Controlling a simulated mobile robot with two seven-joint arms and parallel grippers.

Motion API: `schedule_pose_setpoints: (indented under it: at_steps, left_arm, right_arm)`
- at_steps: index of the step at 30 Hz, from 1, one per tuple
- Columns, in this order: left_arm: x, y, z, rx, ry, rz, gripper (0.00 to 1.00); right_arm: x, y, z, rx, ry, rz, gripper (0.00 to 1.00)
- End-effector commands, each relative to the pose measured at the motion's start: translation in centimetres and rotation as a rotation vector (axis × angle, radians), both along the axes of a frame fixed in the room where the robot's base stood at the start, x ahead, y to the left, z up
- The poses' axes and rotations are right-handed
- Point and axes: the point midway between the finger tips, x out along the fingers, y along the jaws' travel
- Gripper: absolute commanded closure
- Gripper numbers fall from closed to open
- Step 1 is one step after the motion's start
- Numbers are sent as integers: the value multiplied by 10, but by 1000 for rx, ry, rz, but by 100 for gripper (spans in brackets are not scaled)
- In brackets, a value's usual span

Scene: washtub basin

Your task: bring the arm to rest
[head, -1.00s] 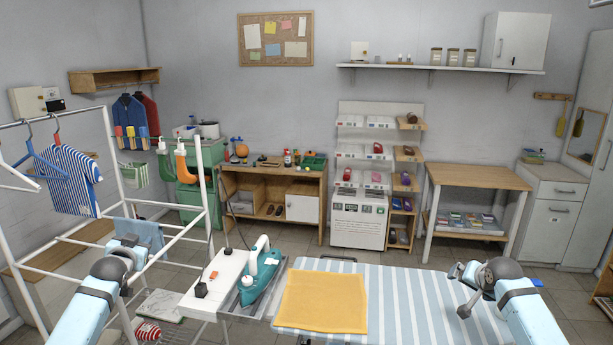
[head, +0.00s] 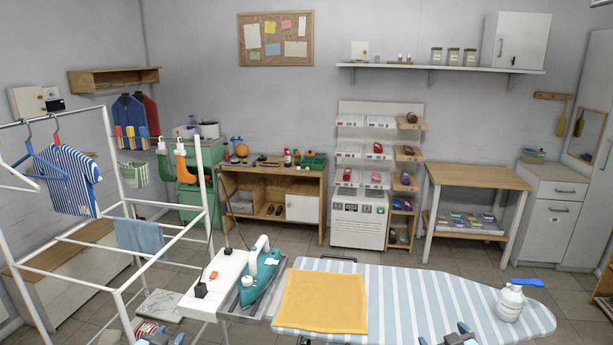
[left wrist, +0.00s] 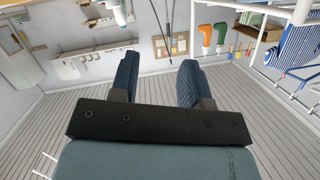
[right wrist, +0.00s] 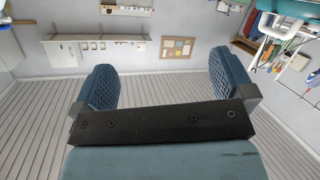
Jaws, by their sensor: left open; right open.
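My left gripper (left wrist: 158,78) is open and empty in the left wrist view, with a moderate gap between its blue pads. In the head view only small tips of it (head: 162,338) seem to show at the bottom edge, beside the drying rack. My right gripper (right wrist: 161,80) is open wider and empty in the right wrist view. Its tips (head: 446,338) just show at the bottom edge of the head view, over the near edge of the ironing board. The rest of both arms is out of the head view.
The striped ironing board (head: 410,300) holds a yellow cloth (head: 325,301) and a white bottle with a blue top (head: 509,304). A teal iron (head: 260,275) stands at its left end. The white drying rack (head: 118,190) is at left. Floor beyond the board is free.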

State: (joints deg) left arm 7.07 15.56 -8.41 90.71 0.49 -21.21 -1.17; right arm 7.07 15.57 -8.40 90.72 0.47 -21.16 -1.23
Motion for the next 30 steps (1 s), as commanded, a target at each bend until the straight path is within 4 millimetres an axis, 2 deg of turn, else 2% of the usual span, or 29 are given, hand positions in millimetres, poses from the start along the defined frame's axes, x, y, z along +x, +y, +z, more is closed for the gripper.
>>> schedule_pose_setpoints:
  at_steps: [1,5,6,8,9,12,15,18,21,30]
  left_arm:
    - [-32,-17,-26,-19,40,-19,57]
    - [-111,-54,-72,-66,124,-57,57]
    - [-136,-65,-83,-82,150,-67,57]
    - [-174,-80,-97,-109,189,-79,57]
    - [-199,-89,-105,-127,214,-85,57]
    - [-255,-110,-116,-169,271,-96,57]
    - [-299,-125,-120,-203,315,-101,57]
    - [-328,-134,-120,-227,343,-102,57]
    - [-342,-138,-120,-240,359,-102,57]
    - [-346,-139,-120,-243,362,-102,57]
  right_arm:
    - [-32,17,-26,19,41,18,0]
    - [-111,54,-72,68,125,56,0]
    - [-136,65,-84,84,151,66,0]
    - [-174,80,-97,110,189,79,0]
    - [-199,90,-105,128,215,85,0]
    - [-255,110,-116,170,272,97,0]
    - [-299,125,-120,205,315,101,0]
    - [-328,134,-120,229,343,101,0]
    - [-342,138,-120,241,360,101,0]
    - [-346,139,-120,244,362,101,0]
